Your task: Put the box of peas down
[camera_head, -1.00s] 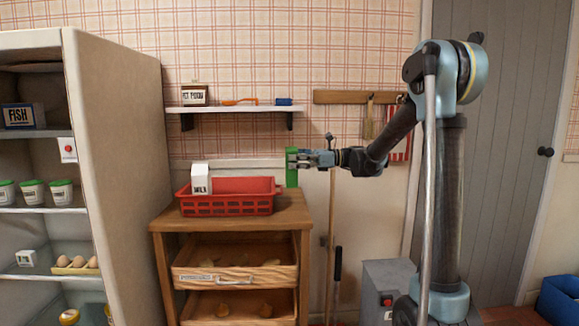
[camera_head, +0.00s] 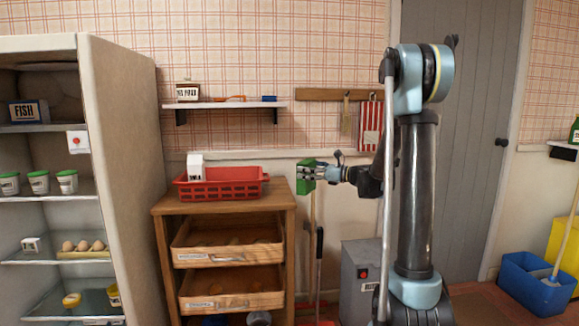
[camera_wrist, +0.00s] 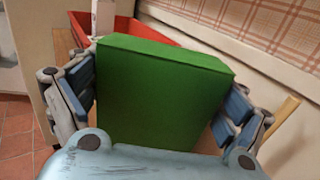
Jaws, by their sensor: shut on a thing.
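The box of peas is a green box (camera_head: 305,184). It also fills the middle of the wrist view (camera_wrist: 160,92), where no label shows. My gripper (camera_head: 316,173) is shut on it, with one blue-padded finger on each side. In the head view the box is at the right end of the wooden cabinet (camera_head: 222,206), near the cabinet's top right corner. I cannot tell whether its underside touches the cabinet top.
A red basket (camera_head: 222,190) with a milk carton (camera_head: 196,171) stands on the cabinet, left of the box. An open fridge (camera_head: 120,160) is at the left. A wall shelf (camera_head: 228,105) is above. A grey bin (camera_head: 362,272) stands right of the cabinet.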

